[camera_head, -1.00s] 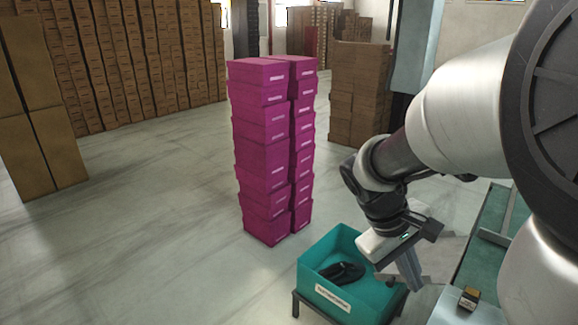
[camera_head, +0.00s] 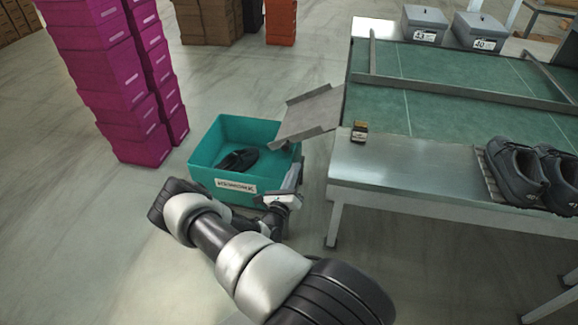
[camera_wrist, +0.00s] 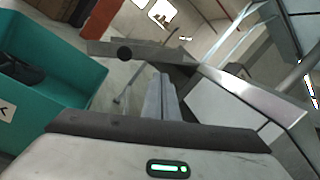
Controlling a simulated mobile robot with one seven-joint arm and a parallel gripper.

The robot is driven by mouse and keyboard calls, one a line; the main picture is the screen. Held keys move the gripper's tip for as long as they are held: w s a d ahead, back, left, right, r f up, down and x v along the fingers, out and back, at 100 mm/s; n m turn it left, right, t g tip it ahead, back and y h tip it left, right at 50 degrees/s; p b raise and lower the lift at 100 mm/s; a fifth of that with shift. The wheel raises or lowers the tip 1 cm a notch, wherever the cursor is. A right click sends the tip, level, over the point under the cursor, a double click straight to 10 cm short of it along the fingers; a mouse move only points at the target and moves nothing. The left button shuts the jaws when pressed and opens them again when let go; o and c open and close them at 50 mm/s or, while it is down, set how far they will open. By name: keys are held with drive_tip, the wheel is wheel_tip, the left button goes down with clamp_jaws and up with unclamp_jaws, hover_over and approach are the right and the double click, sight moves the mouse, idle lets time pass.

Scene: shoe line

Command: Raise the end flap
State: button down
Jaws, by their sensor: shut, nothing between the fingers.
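The end flap (camera_head: 310,114) is a grey metal plate with raised side edges at the left end of the green-topped table (camera_head: 440,95). It slopes down and left, its low end over the corner of a teal bin (camera_head: 235,187). My gripper (camera_head: 293,175) is shut and empty, beside the bin's right side and below the flap's low end. In the wrist view its fingers (camera_wrist: 161,92) point toward the flap, apparently apart from it.
A dark shoe (camera_head: 238,160) lies in the bin. Grey shoes (camera_head: 530,178) stand at the right, and grey lidded boxes (camera_head: 424,25) at the back. Magenta boxes (camera_head: 120,85) are stacked at left.

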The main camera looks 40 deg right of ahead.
wheel_tip(320, 180, down, 7)
drive_tip(key=a+n+t+y, duration=0.1)
drive_tip(key=n+t+y, duration=0.1)
drive_tip(key=n+y, duration=0.15)
drive_tip(key=w+d+r+b, duration=0.3)
drive_tip(key=w+d, duration=0.2)
drive_tip(key=w, duration=0.3)
drive_tip(key=shift+w+d+r+n, duration=0.2)
drive_tip(key=shift+w+d+n, duration=0.15)
drive_tip(key=shift+w+n, duration=0.1)
drive_tip(key=shift+a+r+h, duration=0.1)
drive_tip(key=shift+h, duration=0.15)
